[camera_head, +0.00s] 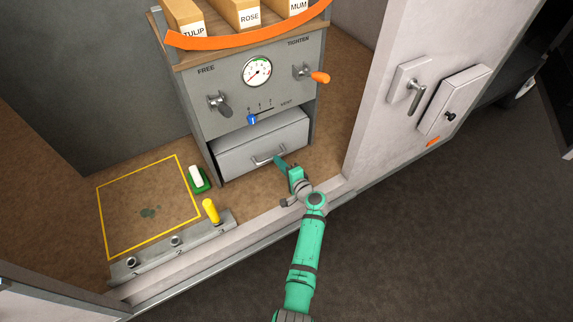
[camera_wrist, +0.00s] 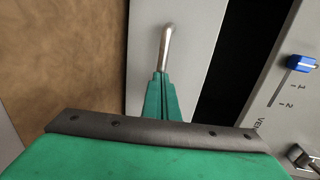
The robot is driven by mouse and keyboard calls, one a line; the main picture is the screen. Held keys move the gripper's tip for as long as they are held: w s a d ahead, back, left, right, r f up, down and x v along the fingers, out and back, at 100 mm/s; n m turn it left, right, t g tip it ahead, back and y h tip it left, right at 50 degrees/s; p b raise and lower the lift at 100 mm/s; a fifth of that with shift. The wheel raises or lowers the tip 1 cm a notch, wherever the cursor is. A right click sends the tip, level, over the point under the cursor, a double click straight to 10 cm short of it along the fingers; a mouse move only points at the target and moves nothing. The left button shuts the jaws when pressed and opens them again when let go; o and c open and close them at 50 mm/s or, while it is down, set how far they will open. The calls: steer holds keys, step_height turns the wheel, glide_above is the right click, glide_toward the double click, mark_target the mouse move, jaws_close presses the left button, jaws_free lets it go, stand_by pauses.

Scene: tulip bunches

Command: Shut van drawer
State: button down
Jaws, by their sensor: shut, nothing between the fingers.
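The van drawer (camera_head: 262,143) is a grey box at the bottom of the grey cabinet and stands out from its face, partly open. In the wrist view the drawer front (camera_wrist: 145,60) is a light grey panel, with a dark gap between it and the cabinet face (camera_wrist: 285,100). Its curved metal handle (camera_head: 268,157) also shows in the wrist view (camera_wrist: 167,45). My green gripper (camera_head: 281,161) is shut, with its fingertips at the handle, beside or touching it; I cannot tell which. Nothing shows between the fingers.
Above the drawer are a blue slider (camera_head: 252,119), a gauge (camera_head: 257,71) and an orange-tipped lever (camera_head: 319,77). A green-and-white block (camera_head: 198,178) and a yellow-handled lever strip (camera_head: 211,210) sit left on the van floor.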

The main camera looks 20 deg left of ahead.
steer(key=shift+w+a+r, duration=0.2)
steer(key=shift+w+a, duration=0.05)
steer(key=shift+a, duration=0.1)
steer(key=shift+d, duration=0.1)
steer(key=v, duration=1.4)
steer(key=shift+s+d+f, duration=0.2)
steer(key=shift+s+f, duration=0.05)
steer(key=shift+s, duration=0.05)
